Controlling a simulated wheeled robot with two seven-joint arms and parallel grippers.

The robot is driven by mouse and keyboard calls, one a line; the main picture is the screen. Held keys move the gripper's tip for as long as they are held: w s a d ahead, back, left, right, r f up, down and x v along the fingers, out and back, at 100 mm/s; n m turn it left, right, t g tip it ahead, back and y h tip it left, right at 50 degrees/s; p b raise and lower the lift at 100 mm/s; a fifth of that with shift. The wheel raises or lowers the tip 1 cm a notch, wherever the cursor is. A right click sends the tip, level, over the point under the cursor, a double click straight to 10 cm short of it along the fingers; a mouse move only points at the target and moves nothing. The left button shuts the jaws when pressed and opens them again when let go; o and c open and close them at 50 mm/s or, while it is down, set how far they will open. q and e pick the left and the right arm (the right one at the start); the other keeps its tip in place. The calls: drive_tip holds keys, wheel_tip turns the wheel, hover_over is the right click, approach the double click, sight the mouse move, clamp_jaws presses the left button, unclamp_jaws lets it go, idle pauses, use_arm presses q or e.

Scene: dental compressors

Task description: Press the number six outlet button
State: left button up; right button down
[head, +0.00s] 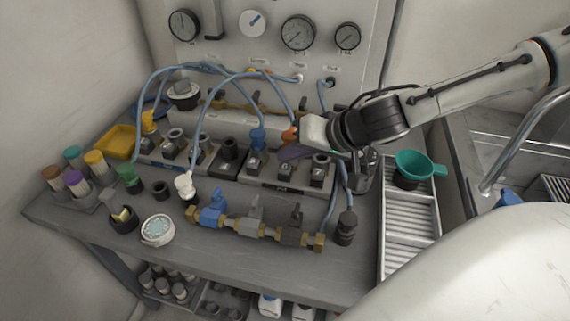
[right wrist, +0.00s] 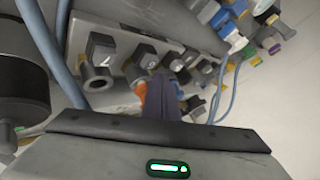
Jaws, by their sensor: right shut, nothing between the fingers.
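A row of dark outlet units with light-marked square buttons sits on a grey block (head: 262,184) at the back right of the bench. My right gripper (head: 286,154) is shut and empty, low over this row. It hides part of the middle unit; the rightmost unit (head: 320,170) shows beside it. In the right wrist view my shut fingers (right wrist: 161,88) point at the row, beside an orange fitting (right wrist: 140,88). Contact with a button cannot be told. My left gripper is not in view.
Another outlet row (head: 172,150) stands to the left, with blue hoses looping over it. A brass valve manifold (head: 250,226) lies in front. A green funnel (head: 414,166) stands on the ribbed tray (head: 398,240) at right. Gauges (head: 298,33) are on the back panel.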

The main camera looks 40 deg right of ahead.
drive_tip(key=shift+r, duration=0.1)
wheel_tip(320, 180, up, 5)
drive_tip(key=p, duration=0.4)
